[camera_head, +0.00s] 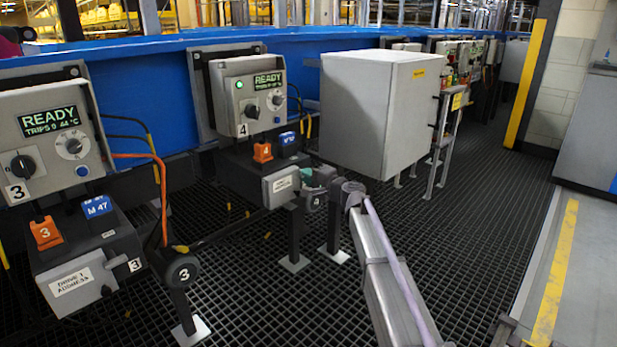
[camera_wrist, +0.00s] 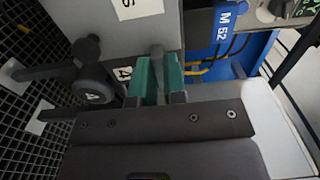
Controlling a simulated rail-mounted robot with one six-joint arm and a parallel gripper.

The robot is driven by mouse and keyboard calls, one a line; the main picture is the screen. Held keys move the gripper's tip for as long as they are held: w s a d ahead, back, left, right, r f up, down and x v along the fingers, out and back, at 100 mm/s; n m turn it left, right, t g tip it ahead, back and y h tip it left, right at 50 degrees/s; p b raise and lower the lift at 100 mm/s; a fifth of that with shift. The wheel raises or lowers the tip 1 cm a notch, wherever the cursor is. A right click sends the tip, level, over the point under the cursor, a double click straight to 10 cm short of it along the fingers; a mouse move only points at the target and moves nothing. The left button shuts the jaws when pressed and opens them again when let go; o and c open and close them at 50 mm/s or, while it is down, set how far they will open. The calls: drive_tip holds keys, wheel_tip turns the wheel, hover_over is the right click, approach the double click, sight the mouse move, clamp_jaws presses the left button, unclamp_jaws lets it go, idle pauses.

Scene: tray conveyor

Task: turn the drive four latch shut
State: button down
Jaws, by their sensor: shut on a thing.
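The drive four unit (camera_head: 247,95) hangs on the blue conveyor side, with a READY display and a 4 label. Below it is its dark lower box with a grey address cover (camera_head: 281,186). My gripper (camera_head: 318,178) is at the right end of this cover. In the wrist view my gripper (camera_wrist: 160,85) has its two teal fingers shut on the grey latch (camera_wrist: 157,62), which stands between them. The latch's upper end shows above the fingers; its lower part is hidden. In the head view the latch is mostly hidden by my gripper.
A round knob marked 4 (camera_wrist: 92,92) is close to the left of my fingers. A blue M 52 tag (camera_wrist: 226,25) is at upper right. A large grey cabinet (camera_head: 365,110) stands right behind my gripper. Drive three (camera_head: 50,140) is at left. The grating floor (camera_head: 480,220) at right is clear.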

drive_tip(key=c, duration=1.2)
unclamp_jaws()
drive_tip(key=v, duration=1.1)
